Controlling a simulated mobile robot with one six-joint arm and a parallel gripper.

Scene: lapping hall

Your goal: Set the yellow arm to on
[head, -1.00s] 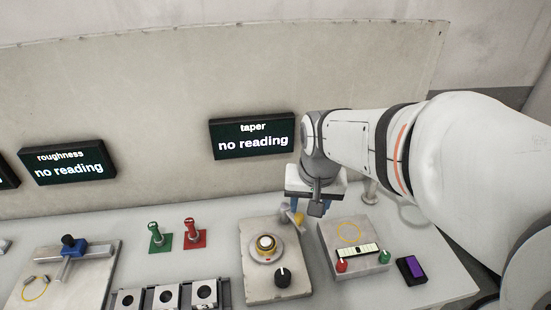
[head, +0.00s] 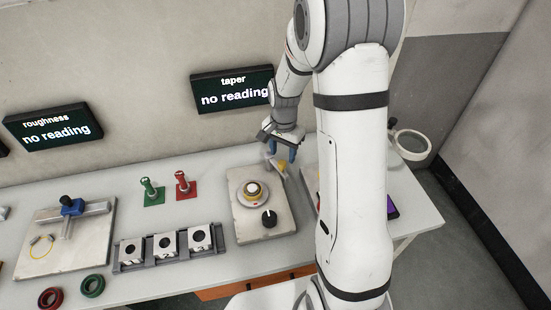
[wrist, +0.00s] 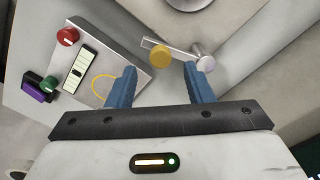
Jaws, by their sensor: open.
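The yellow arm is a short grey lever with a yellow round end (head: 283,167), at the back right corner of a beige plate. In the wrist view the yellow end (wrist: 160,56) lies just beyond my fingertips, in the gap between them, and the lever runs right to a silver pivot (wrist: 205,63). My gripper (head: 282,154) is open, with blue fingers pointing down over the lever. The open fingers (wrist: 159,72) also show in the wrist view. I cannot tell whether a finger touches the lever. No on or off mark is readable.
The beige plate (head: 249,227) bears a round dial (head: 253,192) and a black knob (head: 269,218). A box (wrist: 95,65) with red and green knobs stands beside it, mostly hidden by my arm in the head view. The taper display (head: 233,91) reads "no reading".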

